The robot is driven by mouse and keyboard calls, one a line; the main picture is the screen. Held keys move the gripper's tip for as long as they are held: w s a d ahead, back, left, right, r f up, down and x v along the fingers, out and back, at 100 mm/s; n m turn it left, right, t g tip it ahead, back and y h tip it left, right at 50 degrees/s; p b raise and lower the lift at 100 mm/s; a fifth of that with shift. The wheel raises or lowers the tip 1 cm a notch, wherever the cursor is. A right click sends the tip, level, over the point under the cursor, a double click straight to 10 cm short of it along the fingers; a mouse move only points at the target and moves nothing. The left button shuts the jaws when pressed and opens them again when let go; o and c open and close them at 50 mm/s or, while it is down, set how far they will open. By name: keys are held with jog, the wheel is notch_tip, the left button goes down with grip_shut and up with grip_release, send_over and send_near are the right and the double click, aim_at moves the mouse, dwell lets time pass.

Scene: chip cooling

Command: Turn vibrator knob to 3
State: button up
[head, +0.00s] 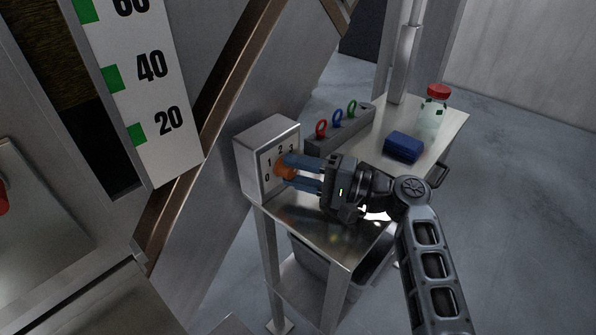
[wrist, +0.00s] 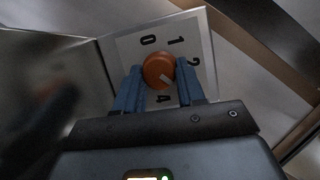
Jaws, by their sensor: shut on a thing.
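The vibrator knob (head: 285,169) is orange and round, on the front of a grey metal box (head: 253,157) with a white number plate. In the wrist view the knob (wrist: 156,66) sits between the two blue fingers of my gripper (wrist: 158,86), which is shut on it. A pale pointer mark on the knob points to the lower right there, roughly between where 3 lies and the 4. The plate (wrist: 122,45) shows 0, 1, 2 and 4; the right finger hides the 3. In the head view my gripper (head: 294,174) reaches the knob from the right.
The box stands on a metal table (head: 452,124). Behind it is a grey strip (head: 338,130) with red, green and blue rings. A blue block (head: 403,147) and a clear bottle with a red cap (head: 436,108) stand farther right. A large scale board (head: 145,95) is at left.

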dwell(0.4)
jog(key=o, duration=1)
jog(key=shift+o, duration=0.2)
jog(key=b+v, duration=0.1)
jog(key=v, duration=0.7)
jog(key=shift+f, duration=0.1)
